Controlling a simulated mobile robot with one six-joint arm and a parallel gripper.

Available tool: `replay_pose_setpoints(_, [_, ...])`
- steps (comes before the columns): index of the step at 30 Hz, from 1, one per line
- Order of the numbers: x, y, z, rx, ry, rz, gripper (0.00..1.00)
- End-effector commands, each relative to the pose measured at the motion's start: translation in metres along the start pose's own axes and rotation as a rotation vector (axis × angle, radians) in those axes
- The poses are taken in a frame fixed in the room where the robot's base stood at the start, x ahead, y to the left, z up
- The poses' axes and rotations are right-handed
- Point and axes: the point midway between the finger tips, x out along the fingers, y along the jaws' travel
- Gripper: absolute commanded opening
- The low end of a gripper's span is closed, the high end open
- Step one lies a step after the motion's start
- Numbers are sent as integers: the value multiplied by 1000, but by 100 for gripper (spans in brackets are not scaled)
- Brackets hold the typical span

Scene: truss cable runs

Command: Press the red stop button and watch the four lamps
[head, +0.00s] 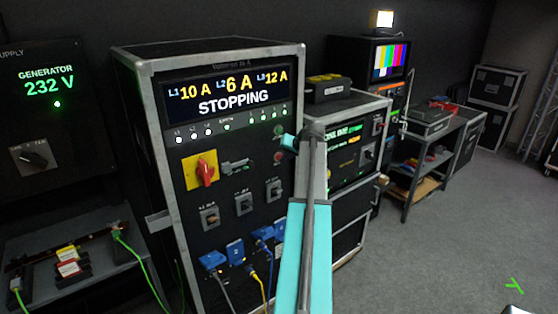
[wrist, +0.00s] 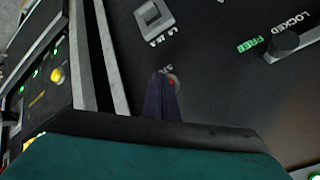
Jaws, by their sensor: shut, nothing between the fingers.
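The tall control rack (head: 240,215) has a display (head: 232,88) reading L1 10 A, L2 6 A, L3 12 A and STOPPING. Under it runs a row of small lamps, white at left (head: 193,135) and green at right (head: 268,115); I cannot tell which are the four. A red button (head: 278,156) shows dimly left of my arm. My gripper (head: 290,143) is shut and empty at the rack's right edge. In the wrist view, the fingertips (wrist: 165,76) meet beside a small red spot (wrist: 171,83), likely the button, partly hidden. Whether they touch it is unclear.
A red-on-yellow rotary switch (head: 202,170) and blue plugs with cables (head: 237,252) are on the rack. A second cabinet (head: 350,150) stands close at right. The wrist view shows a LOCKED/FREE knob (wrist: 287,44).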

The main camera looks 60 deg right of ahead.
Motion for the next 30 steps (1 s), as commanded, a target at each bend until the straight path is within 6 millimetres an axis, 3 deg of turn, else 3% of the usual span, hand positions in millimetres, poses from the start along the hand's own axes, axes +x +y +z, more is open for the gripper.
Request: replay_pose_setpoints(30, [-12,9,9,1,1,0,0])
